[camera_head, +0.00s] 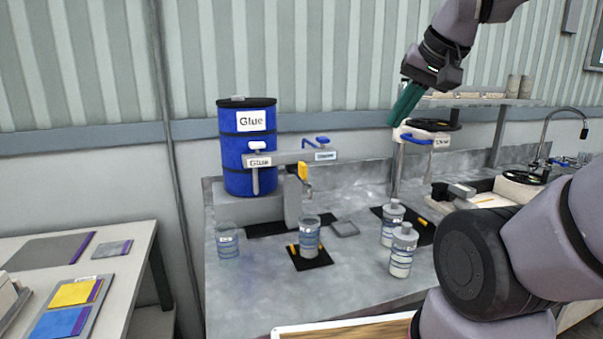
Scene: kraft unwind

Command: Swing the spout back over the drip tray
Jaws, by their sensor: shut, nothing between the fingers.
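A grey horizontal pipe arm (290,158) with a "Glue" label and a blue handle (316,142) runs in front of a blue glue drum. A yellow-topped spout (304,173) hangs from it, above a blue-banded container (310,238) on a black mat (312,262). My gripper (396,119) has teal fingers, shut and empty. It appears up and to the right of the glue arm, close to a second fixture with a blue handle. Whether it touches that fixture cannot be told.
The blue drum (248,178) stands at the back left. The second fixture (424,137) is at back right. Two capped bottles (402,252) (393,222) and a clear cup (228,242) stand on the grey counter (262,295). A sink tap (550,130) is far right. My arm covers the lower right.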

